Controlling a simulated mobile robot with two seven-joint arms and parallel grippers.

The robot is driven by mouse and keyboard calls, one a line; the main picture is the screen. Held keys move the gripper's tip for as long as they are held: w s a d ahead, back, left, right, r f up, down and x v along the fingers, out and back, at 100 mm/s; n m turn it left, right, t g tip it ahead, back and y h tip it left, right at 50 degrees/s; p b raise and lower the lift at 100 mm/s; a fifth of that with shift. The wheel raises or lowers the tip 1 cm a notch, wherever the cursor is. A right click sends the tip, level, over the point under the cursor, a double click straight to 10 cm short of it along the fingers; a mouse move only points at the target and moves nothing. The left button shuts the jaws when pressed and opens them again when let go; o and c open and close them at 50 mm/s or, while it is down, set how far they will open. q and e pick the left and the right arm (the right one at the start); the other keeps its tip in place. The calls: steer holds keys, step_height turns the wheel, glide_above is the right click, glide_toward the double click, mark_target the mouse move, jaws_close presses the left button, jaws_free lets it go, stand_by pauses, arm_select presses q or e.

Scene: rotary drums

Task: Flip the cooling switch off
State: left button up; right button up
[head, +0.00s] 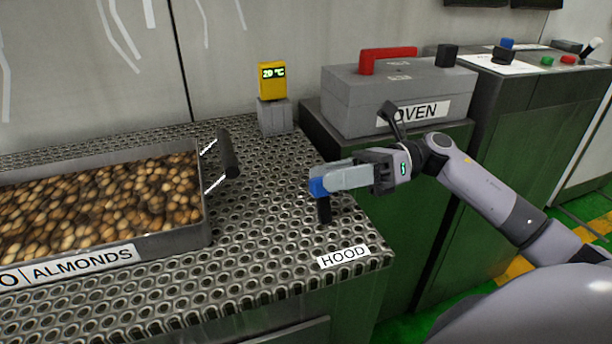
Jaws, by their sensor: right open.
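My right gripper (322,185) reaches in from the right over the front right corner of the perforated metal table (265,245). Its fingers point left, and blue shows at their tips. A black upright switch or post (323,209) stands just below the fingertips, behind the label "HOOD" (343,257). The fingers partly hide its top, and I cannot tell whether they touch it. No label reading "cooling" is legible. My left gripper is out of view.
A metal tray of almonds (207,222) with a black handle (228,153) is at the left. A yellow display (272,80) reads 20 °C. A grey oven box (345,100) with a red handle (388,55) stands behind my gripper. More controls (547,61) are at upper right.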

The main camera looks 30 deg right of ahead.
mark_target(310, 182)
steer(key=shift+x, duration=2.05)
jaws_close()
